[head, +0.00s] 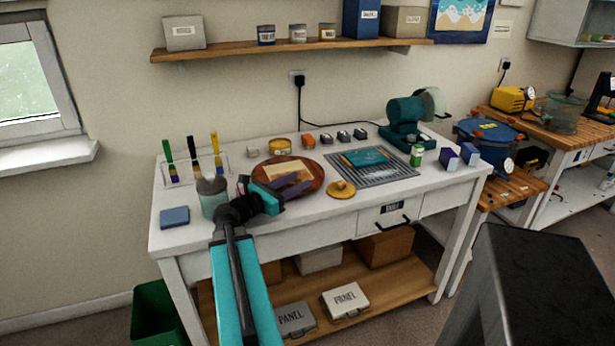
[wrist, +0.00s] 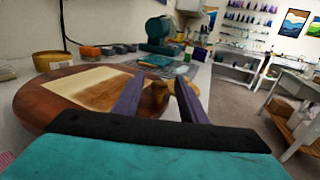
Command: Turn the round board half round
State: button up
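The round board (head: 314,172) is a dark reddish-brown disc on the white bench, with a pale rectangular panel (head: 288,170) lying on it. In the wrist view the board (wrist: 35,100) fills the left, its panel (wrist: 95,88) part cream and part brown. My gripper (head: 299,183) has its two purple fingers over the board's front right part in the head view. In the wrist view the fingers (wrist: 160,80) are spread apart, with a tan-brown shape visible between them. I cannot tell whether they touch the board.
A yellow disc with a knob (head: 341,190) sits right of the board, before a grey rack (head: 385,175) with a teal piece. A greenish jar (head: 212,202) and blue block (head: 174,217) stand at left. An orange tin (head: 279,146) and small blocks stand behind.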

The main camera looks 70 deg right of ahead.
aim_at(307, 176)
jog(key=shift+x, duration=2.55)
jog(key=shift+c, duration=0.4)
grip_shut()
